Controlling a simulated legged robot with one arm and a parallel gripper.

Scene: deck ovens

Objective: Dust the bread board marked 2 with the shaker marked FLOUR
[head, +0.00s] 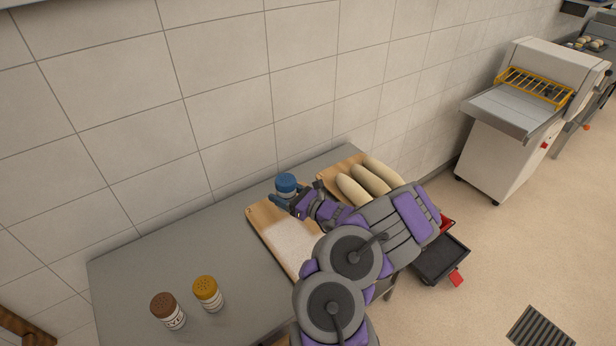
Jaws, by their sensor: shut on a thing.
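My gripper (284,198) is shut on a blue-capped shaker (286,183) above the far part of a wooden bread board (262,215). The shaker looks roughly upright, and its label is hidden. The board has a small mark at its left corner, too small to read surely. A white powdery patch (291,243) covers much of its near part. My arm hides the board's right side. A second wooden board (327,178) beside it, to the right, bears several pale loaves (378,175), partly behind my arm.
A brown-capped shaker (168,311) marked RYE and a yellow-capped shaker (208,293) stand on the grey table (170,254) at the near left. The table between them and the board is clear. A black tray with red parts (440,262) is right of my arm. A white machine (520,125) stands farther right.

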